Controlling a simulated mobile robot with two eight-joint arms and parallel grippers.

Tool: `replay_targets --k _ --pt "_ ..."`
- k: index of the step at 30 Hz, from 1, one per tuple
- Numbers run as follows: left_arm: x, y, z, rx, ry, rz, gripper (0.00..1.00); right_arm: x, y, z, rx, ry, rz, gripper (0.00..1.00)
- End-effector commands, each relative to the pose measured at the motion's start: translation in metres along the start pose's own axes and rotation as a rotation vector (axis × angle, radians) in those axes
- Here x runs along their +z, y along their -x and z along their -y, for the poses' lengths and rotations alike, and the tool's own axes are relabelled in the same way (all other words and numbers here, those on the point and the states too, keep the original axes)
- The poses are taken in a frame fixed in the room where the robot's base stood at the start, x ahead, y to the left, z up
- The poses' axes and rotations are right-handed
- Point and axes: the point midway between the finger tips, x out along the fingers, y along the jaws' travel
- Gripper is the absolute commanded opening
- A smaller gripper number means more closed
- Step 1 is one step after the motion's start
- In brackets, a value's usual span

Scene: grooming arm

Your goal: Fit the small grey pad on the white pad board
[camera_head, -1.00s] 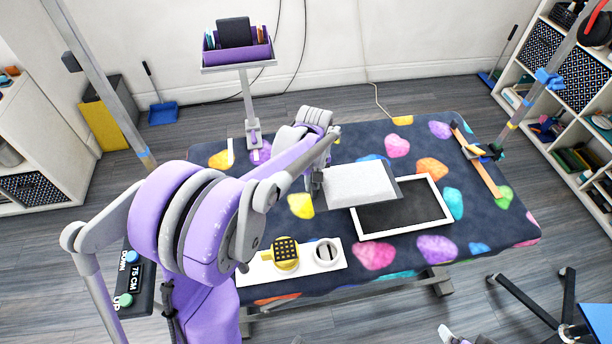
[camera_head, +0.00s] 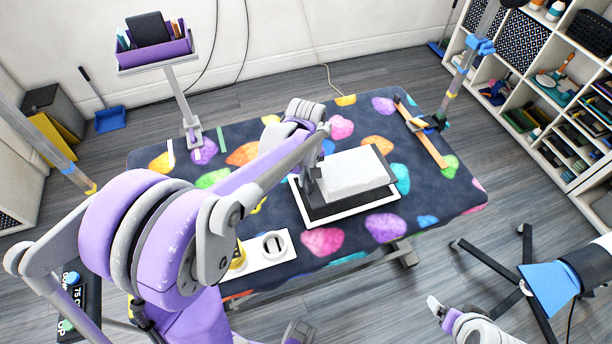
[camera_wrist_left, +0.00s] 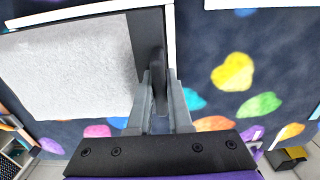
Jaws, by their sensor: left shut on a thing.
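The small grey pad (camera_head: 356,173), light grey and textured on a dark backing, is held flat by my left gripper (camera_head: 314,178) at its left edge. In the left wrist view the fingers (camera_wrist_left: 160,88) close on the pad's dark edge strip, and its grey face (camera_wrist_left: 70,65) fills the upper left. The white pad board (camera_head: 350,212), a white frame around a dark panel, lies on the table under the pad. Its white rim (camera_wrist_left: 171,38) shows alongside the pad's edge. I cannot tell whether pad and board touch. My right gripper (camera_head: 436,305) is low at the right, off the table; its fingers are unclear.
The patterned table (camera_head: 447,195) has free room around the board. A white holder plate (camera_head: 270,258) with a yellow item and a round ring is at the front left. An orange bar with a clamp (camera_head: 428,140) lies back right. A purple caddy (camera_head: 155,52) stands behind.

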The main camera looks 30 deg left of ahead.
Motion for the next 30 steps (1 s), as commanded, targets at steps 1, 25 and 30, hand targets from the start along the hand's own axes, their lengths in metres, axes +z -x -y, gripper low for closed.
replay_targets --k 1,25,30 --pt "0.0 0.0 0.0 0.0 0.0 0.0 0.0 0.0 0.0 0.0 0.0 0.0 0.0 0.92" --pt "0.0 -0.045 0.0 0.0 0.0 0.001 0.0 0.024 -0.03 0.0 0.0 0.0 0.016 0.92" --pt "0.0 -0.046 0.0 0.0 0.0 0.0 0.0 0.025 -0.031 0.0 0.0 0.0 0.016 0.92"
